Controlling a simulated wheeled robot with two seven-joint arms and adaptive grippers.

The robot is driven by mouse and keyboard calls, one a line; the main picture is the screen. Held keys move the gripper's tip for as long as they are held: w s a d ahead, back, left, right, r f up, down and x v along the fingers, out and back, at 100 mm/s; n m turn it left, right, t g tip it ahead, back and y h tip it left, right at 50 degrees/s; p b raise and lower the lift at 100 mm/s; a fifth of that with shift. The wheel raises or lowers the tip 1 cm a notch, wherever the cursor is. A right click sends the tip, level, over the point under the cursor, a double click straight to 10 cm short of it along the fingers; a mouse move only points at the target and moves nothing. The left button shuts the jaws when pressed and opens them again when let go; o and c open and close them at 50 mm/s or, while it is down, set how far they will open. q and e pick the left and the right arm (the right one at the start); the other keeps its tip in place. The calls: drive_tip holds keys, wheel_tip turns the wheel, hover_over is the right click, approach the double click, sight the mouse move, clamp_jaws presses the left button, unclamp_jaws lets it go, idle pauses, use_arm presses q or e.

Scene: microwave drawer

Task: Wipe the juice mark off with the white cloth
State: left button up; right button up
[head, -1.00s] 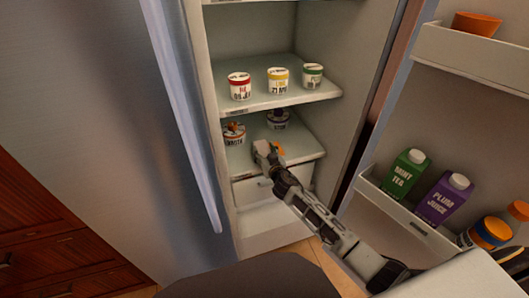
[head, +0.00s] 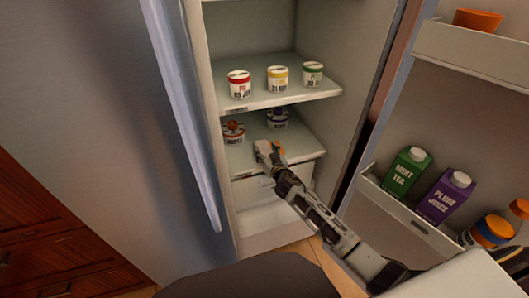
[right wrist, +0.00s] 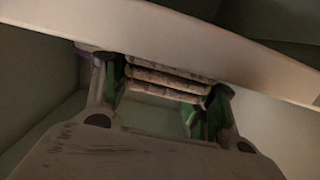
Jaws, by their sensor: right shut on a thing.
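My right gripper (head: 266,148) reaches into the open fridge, over the front part of the lower shelf (head: 299,140). In the right wrist view it is shut on the folded white cloth (right wrist: 165,82), whose stacked layers show between the fingers; the cloth looks greyish in the shade. A small orange patch (head: 281,151), which looks like the juice mark, shows right beside the gripper and is partly covered by it. I cannot tell whether the cloth touches the shelf. My left gripper is not in view.
A jar with an orange-brown top (head: 233,131) and a dark-topped jar (head: 278,117) stand behind on the lower shelf. Several jars (head: 278,79) stand on the shelf above, whose edge overhangs closely. The open door at right holds cartons (head: 445,197). A drawer (head: 257,191) lies below.

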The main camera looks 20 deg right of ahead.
sight(286, 152)
drive_tip(key=shift+d+f, duration=0.1)
drive_tip(key=shift+d, duration=1.2)
drive_tip(key=shift+d, duration=0.1)
drive_tip(key=shift+d+p, duration=0.6)
drive_tip(key=shift+d, duration=1)
drive_tip(key=shift+d, duration=0.1)
drive_tip(key=shift+w+d+p, duration=0.1)
drive_tip(key=shift+d+p, duration=0.3)
drive_tip(key=shift+d, duration=1.15)
drive_tip(key=shift+f, duration=0.1)
